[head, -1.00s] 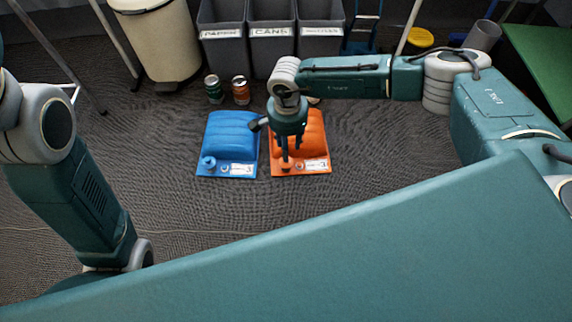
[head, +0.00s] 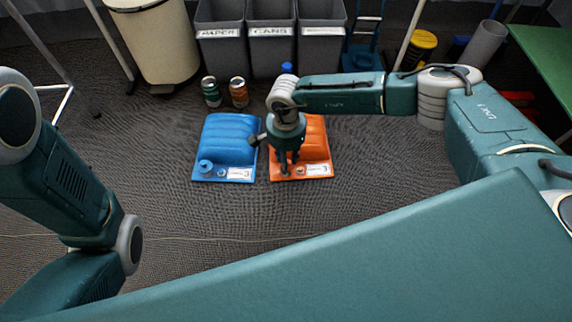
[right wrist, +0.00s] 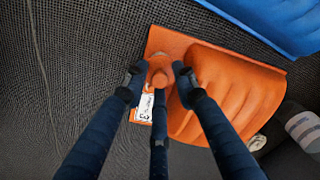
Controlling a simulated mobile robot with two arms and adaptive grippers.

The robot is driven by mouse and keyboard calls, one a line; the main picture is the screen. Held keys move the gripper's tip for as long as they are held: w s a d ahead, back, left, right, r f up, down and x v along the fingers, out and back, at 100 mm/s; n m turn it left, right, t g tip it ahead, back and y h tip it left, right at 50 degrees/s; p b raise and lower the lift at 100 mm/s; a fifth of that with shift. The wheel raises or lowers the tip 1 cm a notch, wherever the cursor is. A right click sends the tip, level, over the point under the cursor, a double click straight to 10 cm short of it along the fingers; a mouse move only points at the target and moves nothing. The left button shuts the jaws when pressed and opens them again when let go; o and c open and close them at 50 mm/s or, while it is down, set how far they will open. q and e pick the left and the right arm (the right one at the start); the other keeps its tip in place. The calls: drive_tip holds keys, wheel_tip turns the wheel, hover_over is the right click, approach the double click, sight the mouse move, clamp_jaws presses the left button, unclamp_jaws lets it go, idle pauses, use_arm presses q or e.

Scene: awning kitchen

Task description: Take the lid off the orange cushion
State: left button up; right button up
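The orange cushion (head: 316,150) lies flat on the dark floor mat, with a white label at its front. Its small round orange lid (right wrist: 159,74) is at the corner beside the label. My right gripper (right wrist: 158,78) points down over that corner; its dark fingers are spread around the lid, and I cannot tell whether they touch it. In the head view my right gripper (head: 287,168) and its wrist hide the lid and the cushion's left part. My left arm is at the left edge; its gripper is out of view.
A blue cushion (head: 229,138) with its own lid (head: 206,166) lies close on the left. Two cans (head: 211,92) (head: 239,92) stand behind it, before grey bins (head: 271,45). A beige bin (head: 160,40) is back left. The floor in front is clear.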

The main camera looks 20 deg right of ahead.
drive_tip(key=c, duration=0.3)
drive_tip(key=shift+c, duration=0.2)
